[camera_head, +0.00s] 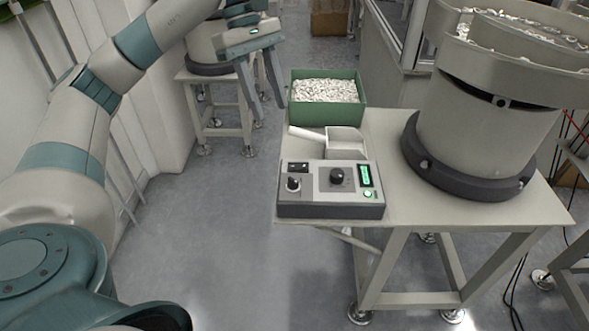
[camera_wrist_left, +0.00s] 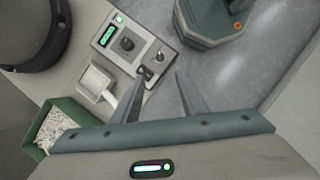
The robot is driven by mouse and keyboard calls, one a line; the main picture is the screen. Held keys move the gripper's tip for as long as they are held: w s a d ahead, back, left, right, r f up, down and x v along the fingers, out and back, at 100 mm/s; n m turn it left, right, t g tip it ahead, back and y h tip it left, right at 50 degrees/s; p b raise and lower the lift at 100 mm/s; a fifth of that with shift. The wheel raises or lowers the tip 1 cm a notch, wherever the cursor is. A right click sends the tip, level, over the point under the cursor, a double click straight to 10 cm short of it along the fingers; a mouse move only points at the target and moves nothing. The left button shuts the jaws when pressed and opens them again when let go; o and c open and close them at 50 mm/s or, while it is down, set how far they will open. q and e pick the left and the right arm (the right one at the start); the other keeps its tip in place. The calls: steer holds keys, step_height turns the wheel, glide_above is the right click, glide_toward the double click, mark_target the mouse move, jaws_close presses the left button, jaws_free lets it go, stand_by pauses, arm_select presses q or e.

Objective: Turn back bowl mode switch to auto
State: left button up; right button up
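A grey control box (camera_head: 330,203) sits at the front left corner of the table beside a bowl feeder. It carries a small black switch (camera_head: 293,184), a rocker (camera_head: 298,167), a larger round knob (camera_head: 337,176), a green display (camera_head: 366,176) and a lit green button (camera_head: 368,194). Labels and the switch setting are too small to read. My right gripper is not in view.
A white scoop (camera_head: 345,140) lies behind the box, with a green bin (camera_head: 328,112) of white parts beyond it. The large bowl feeder (camera_head: 480,135) stands on the table (camera_head: 405,208) to the right. Another feeder stand (camera_head: 217,130) is at the back left. Floor left of the table is clear.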

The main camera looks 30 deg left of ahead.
mark_target(292, 179)
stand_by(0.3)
arm_select(q)
steer(key=x, duration=1.6)
steer(key=shift+s+d, duration=0.1)
steer(key=shift+d, duration=0.1)
steer(key=shift+d+f, duration=0.2)
steer(key=shift+f, duration=0.4)
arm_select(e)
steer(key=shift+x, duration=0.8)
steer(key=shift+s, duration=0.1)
arm_select(q)
jaws_close()
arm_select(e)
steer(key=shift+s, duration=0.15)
